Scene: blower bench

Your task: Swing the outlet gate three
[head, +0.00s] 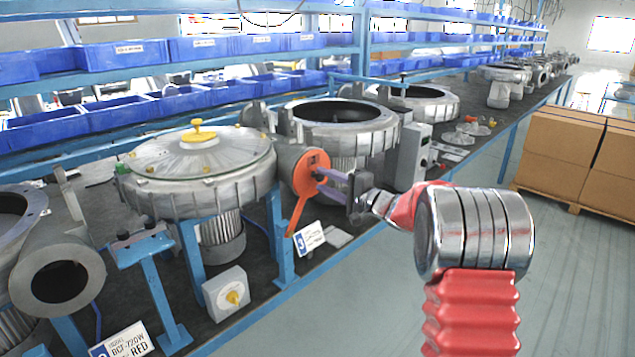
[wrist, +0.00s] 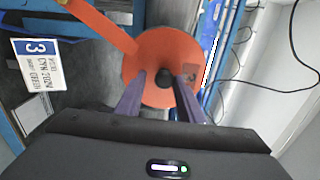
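The outlet gate is an orange disc (head: 308,172) with a long orange arm hanging down from it, over the round outlet of the blower (head: 205,160) with plate three (head: 308,237). In the wrist view the disc (wrist: 150,55) fills the middle, with its arm running to the upper left. A dark round knob (wrist: 163,73) stands out from the disc. My gripper (head: 325,180) is at the disc, its purple fingers pointing at it. In the wrist view my gripper (wrist: 162,84) has its fingers apart on either side of the knob, with gaps showing.
A control box with a yellow knob (head: 227,293) sits below the blower. Another blower (head: 335,125) and a grey box (head: 412,150) stand behind the outlet. A neighbouring blower outlet (head: 60,280) is at the left. The aisle floor (head: 565,270) is open on the right.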

